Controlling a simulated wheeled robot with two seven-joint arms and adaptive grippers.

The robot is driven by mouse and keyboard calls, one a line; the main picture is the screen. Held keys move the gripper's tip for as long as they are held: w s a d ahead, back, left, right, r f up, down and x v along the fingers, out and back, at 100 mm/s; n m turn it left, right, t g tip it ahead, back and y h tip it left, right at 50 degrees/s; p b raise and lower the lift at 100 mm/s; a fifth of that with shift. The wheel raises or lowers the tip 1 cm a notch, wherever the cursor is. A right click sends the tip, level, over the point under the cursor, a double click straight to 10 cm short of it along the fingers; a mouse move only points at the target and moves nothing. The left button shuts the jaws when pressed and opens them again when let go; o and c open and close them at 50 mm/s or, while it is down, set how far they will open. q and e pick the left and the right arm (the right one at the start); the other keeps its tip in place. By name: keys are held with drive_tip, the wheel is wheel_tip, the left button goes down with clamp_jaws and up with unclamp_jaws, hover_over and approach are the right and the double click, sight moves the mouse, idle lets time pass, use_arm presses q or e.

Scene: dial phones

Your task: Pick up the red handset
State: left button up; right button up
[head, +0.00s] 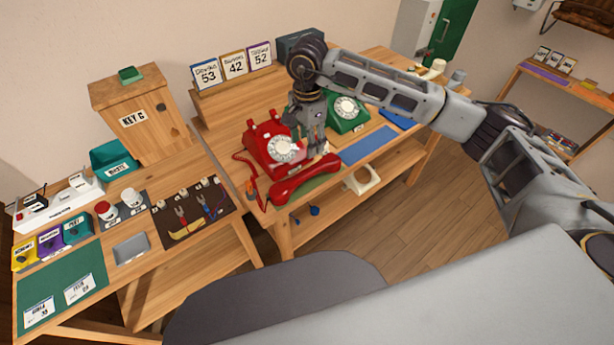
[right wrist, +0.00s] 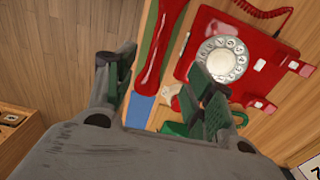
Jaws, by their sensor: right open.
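The red handset (head: 303,181) lies off its cradle, across a green mat at the front edge of the wooden table. It also shows in the right wrist view (right wrist: 161,42), running up from between the two fingers. The red dial phone (head: 268,142) stands just behind it, with its empty cradle; in the right wrist view the phone (right wrist: 262,62) is to the right. My right gripper (head: 316,148) is open, above and behind the handset's right end, fingers pointing down. In its wrist view the fingers (right wrist: 160,88) are spread with nothing held. My left gripper is out of view.
A green dial phone (head: 345,112) stands right of my right gripper, with a blue mat (head: 369,146) in front. Number cards (head: 233,66) stand at the back. A left bench holds a KEY 6 cabinet (head: 136,112) and a dark tool mat (head: 190,210). A red coiled cord (head: 243,163) lies beside the phone.

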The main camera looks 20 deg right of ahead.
sight(307, 172)
wheel_tip(307, 172, down, 8)
drive_tip(key=shift+f, duration=0.15)
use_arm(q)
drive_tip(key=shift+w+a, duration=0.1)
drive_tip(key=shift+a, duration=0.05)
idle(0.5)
use_arm(e)
drive_tip(key=shift+s+f+p, duration=0.15)
drive_tip(key=shift+f+p, duration=0.15)
drive_tip(key=shift+f, duration=0.6)
wheel_tip(307, 172, down, 3)
drive_tip(key=shift+a+r, duration=0.1)
drive_tip(key=shift+r, duration=0.05)
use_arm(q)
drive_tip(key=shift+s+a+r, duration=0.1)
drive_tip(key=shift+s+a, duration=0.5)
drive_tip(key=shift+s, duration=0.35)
use_arm(e)
drive_tip(key=shift+f, duration=0.35)
